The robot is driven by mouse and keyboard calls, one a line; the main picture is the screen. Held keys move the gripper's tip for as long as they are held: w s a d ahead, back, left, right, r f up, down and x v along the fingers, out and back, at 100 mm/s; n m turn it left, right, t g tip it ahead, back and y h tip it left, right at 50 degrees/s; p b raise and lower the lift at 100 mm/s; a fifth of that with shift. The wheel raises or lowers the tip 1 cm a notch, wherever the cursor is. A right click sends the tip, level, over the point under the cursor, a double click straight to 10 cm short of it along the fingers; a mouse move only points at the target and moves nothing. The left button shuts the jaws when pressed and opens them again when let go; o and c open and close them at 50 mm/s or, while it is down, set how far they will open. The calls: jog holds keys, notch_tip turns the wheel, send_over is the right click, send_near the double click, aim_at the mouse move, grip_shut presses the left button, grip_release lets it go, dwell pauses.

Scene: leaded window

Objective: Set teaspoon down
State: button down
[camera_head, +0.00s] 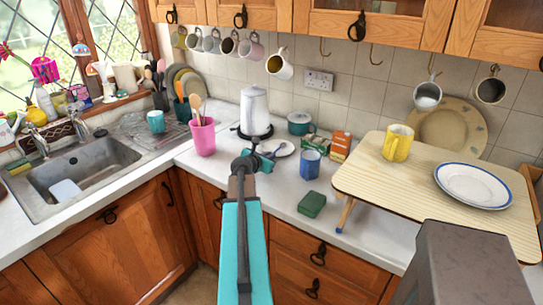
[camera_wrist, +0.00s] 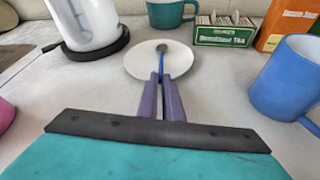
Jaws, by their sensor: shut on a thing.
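My gripper (camera_wrist: 161,80) is shut on the teaspoon (camera_wrist: 161,57), holding it by its thin blue handle between the two purple fingers. The spoon's dark bowl (camera_wrist: 162,47) points away from me, over the white saucer (camera_wrist: 136,60). I cannot tell whether the spoon touches the saucer. In the head view my gripper (camera_head: 267,157) is low over the counter at the left of the saucer (camera_head: 286,149). The spoon is too small to make out there.
A white kettle (camera_head: 255,110) stands behind left, a pink utensil cup (camera_head: 203,138) further left. A blue mug (camera_head: 310,163), tea box (camera_wrist: 225,31) and orange box (camera_head: 340,146) are right of the saucer. A green box (camera_head: 312,204) lies nearer. A raised board (camera_head: 400,184) stands right.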

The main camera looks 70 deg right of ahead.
jog(key=c, duration=1.9)
grip_release()
jog(key=shift+f, duration=0.15)
jog(key=b+v, duration=0.2)
jog(key=v, duration=1)
jog(key=shift+a+b, duration=0.25)
jog(key=shift+b, duration=0.15)
jog(key=shift+a+r, duration=0.25)
jog(key=shift+r, duration=0.05)
jog(key=shift+w+r, duration=0.15)
jog(key=shift+w, duration=0.05)
jog(key=shift+o, duration=0.4)
